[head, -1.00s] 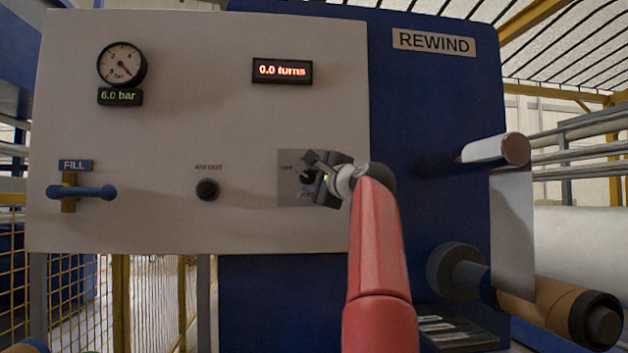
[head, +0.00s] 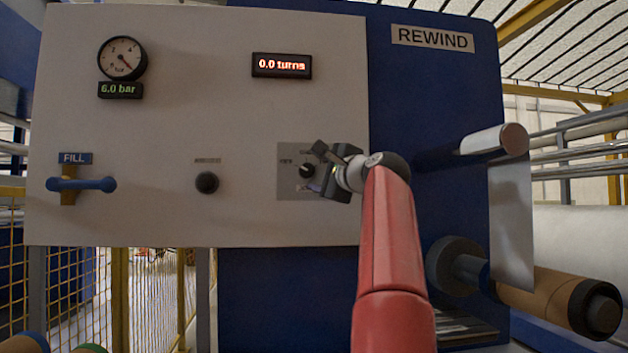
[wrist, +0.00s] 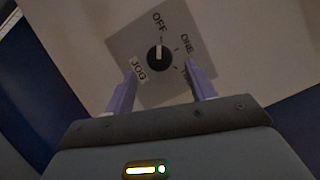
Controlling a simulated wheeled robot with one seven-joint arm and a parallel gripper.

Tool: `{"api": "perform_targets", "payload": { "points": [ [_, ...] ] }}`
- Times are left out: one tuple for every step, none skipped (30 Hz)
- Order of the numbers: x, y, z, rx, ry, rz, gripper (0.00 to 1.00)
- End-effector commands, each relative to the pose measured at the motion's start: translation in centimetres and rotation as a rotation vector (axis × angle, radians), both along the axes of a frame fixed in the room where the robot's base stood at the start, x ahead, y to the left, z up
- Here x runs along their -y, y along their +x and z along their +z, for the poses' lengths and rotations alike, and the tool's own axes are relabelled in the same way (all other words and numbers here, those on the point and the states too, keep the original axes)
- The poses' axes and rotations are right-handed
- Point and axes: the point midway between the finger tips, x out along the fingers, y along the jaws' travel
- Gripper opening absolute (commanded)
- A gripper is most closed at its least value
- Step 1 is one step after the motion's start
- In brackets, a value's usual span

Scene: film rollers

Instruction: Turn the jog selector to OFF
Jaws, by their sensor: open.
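The jog selector (head: 307,171) is a round black knob on a grey square plate on the white panel. In the wrist view the knob (wrist: 158,57) carries a white pointer line aimed up at the OFF label (wrist: 160,22). The JOG label (wrist: 139,70) is at lower left and ONE (wrist: 187,43) at right; a further label is partly hidden by a finger. My gripper (head: 319,168) is open and empty in front of the plate, covering its right part. Its two purple fingers (wrist: 160,68) stand apart on either side below the knob, with a gap to it.
A black button (head: 207,183) and the blue FILL lever (head: 82,184) are left on the panel. A gauge (head: 122,58) and a turns display (head: 282,66) are above. Rollers (head: 495,142) and a brown core (head: 545,300) stick out at right.

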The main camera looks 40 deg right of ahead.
Motion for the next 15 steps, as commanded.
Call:
{"api": "perform_targets", "payload": {
  "points": [
    [-0.1, -1.1, -0.5, 0.001, 0.000, -0.002, 0.55],
    [-0.2, -1.6, -0.5, 0.001, 0.000, -0.002, 0.55],
    [-0.4, -2.1, -0.6, 0.001, 0.000, -0.002, 0.55],
    [-0.4, -2.5, -0.6, 0.000, -0.001, -0.002, 0.55],
    [-0.5, -2.9, -0.6, 0.000, -0.001, -0.002, 0.55],
    [-0.5, -3.3, -0.6, 0.000, 0.000, -0.001, 0.55],
    [-0.6, -3.6, -0.7, 0.000, 0.000, -0.001, 0.55],
    [-0.7, -3.8, -0.6, 0.000, 0.000, 0.000, 0.55],
    [-0.7, -4.0, -0.6, 0.000, 0.001, 0.001, 0.55],
    [-0.7, -4.1, -0.6, 0.000, 0.001, 0.001, 0.55],
    [-0.8, -4.1, -0.6, 0.000, 0.001, 0.001, 0.55],
    [-0.8, -4.2, -0.5, -0.001, 0.001, 0.001, 0.55],
    [-0.8, -4.2, -0.5, -0.001, 0.001, 0.001, 0.55],
    [-0.8, -4.2, -0.5, -0.001, 0.001, 0.001, 0.55],
    [-0.8, -4.2, -0.5, -0.001, 0.001, 0.001, 0.55]
  ]
}}
